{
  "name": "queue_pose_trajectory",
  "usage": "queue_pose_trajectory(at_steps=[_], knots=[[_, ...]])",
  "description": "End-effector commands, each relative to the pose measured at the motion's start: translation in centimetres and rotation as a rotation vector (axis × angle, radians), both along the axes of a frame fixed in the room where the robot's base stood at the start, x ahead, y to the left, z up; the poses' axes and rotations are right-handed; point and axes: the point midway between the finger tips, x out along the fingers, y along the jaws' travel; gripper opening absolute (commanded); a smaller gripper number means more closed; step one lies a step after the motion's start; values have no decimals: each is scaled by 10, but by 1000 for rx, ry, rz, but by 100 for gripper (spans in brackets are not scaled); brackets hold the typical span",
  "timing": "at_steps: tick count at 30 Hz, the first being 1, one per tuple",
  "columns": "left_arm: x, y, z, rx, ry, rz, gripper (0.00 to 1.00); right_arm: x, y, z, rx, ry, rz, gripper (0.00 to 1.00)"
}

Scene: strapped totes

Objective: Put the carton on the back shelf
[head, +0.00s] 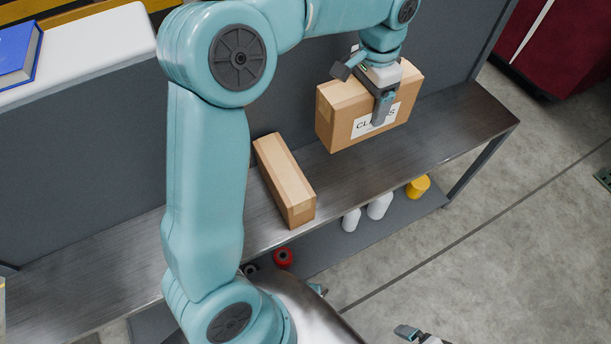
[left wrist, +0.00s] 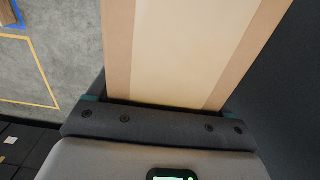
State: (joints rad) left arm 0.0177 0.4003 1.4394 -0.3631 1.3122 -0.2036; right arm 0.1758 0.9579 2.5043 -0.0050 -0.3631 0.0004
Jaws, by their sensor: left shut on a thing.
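A brown carton (head: 345,117) with a white label partly reading "CL" is in my left gripper (head: 376,92), over the right part of the metal bench. The gripper comes from above and its dark fingers are shut on the carton; one finger covers part of the label. I cannot tell whether the carton's underside touches the bench. In the left wrist view the carton (left wrist: 180,50) fills the space between the fingers. Part of my right gripper (head: 420,335) shows at the bottom edge; its jaw state is unclear.
A second, narrower carton (head: 285,182) lies on the metal bench (head: 440,130), left of the held one. White, yellow and red items sit on the lower shelf (head: 330,248). A grey panel (head: 85,140) backs the bench. A white surface (head: 100,50) behind it holds a blue book (head: 15,52).

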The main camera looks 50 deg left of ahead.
Motion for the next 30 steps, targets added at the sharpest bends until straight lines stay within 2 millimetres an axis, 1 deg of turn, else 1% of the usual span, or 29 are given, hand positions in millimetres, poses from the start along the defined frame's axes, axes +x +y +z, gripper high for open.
queue_pose_trajectory(at_steps=[2,4,12,15,18,21,26,30], knots=[[-2,-1,-8,0,-1,-1,6,0,0,-3,0,0,0,100],[-4,-2,-22,0,1,-1,6,0,0,-6,0,0,0,100],[-7,-4,-93,-1,3,-1,6,0,0,-19,0,0,0,100],[-7,-4,-117,-1,1,0,6,0,0,-22,0,0,0,100],[-6,-3,-136,-1,0,1,6,0,0,-25,0,0,0,100],[-5,-3,-148,0,-1,-1,6,0,0,-26,0,0,0,100],[-3,-2,-157,0,-2,0,6,0,0,-27,0,0,0,100],[-2,-2,-173,-1,-1,0,6,0,0,-30,0,0,0,100]])
